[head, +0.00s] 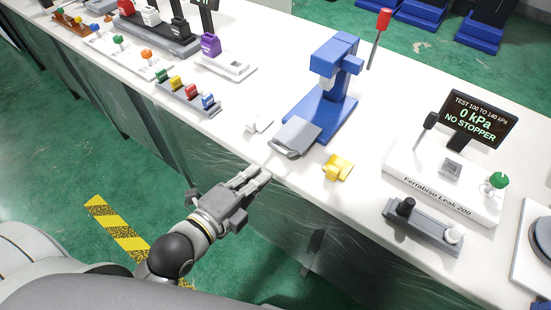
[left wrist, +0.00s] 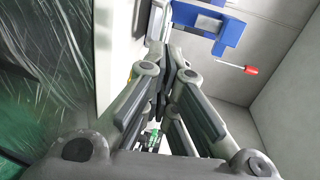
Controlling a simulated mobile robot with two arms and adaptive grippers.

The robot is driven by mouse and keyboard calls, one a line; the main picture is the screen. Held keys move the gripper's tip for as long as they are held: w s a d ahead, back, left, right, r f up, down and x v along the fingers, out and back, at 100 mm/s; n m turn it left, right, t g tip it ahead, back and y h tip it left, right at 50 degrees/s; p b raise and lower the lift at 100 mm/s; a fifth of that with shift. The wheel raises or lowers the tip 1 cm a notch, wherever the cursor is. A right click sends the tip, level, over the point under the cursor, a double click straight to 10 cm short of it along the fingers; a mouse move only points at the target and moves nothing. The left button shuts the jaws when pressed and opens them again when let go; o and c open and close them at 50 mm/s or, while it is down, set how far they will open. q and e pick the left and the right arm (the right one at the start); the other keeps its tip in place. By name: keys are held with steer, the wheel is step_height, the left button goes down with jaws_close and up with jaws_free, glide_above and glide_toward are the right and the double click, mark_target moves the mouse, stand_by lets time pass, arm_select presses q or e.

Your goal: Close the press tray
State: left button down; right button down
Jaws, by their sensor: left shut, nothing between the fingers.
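The blue press (head: 324,87) stands on the white bench, with a red-knobbed lever (head: 378,38) raised at its right. Its grey tray (head: 298,133) sticks out at the front toward the bench edge, with a handle at its near end. My left gripper (head: 266,176) is shut and empty at the bench's front edge, just short of the tray handle; I cannot tell if it touches. In the left wrist view the shut fingers (left wrist: 168,75) point toward the blue press (left wrist: 207,24), and the red lever knob (left wrist: 251,70) shows at the right. My right gripper is not in view.
A yellow part (head: 338,168) lies right of the tray, and a small white piece (head: 258,123) lies left of it. A leak tester (head: 447,178) reading "NO STOPPER" stands at right. A rack of coloured items (head: 187,97) stands at left.

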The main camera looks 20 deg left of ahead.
arm_select(q)
glide_toward(301, 138)
steer(key=shift+s+a+r+p, duration=0.25)
steer(key=shift+s+r+p, duration=0.05)
steer(key=shift+s+p, duration=0.1)
steer(key=shift+w+d+r+p, duration=0.15)
steer(key=shift+w+p, duration=0.15)
steer(key=shift+w, duration=0.2)
steer(key=x, duration=0.3)
steer(key=r+p+x, duration=0.1)
steer(key=x, duration=0.2)
steer(key=r+p+x, duration=0.1)
steer(key=x, duration=0.2)
steer(key=shift+w+d+f, duration=0.15)
steer(key=shift+w+d, duration=0.1)
steer(key=shift+w, duration=0.2)
steer(key=shift+r, duration=0.25)
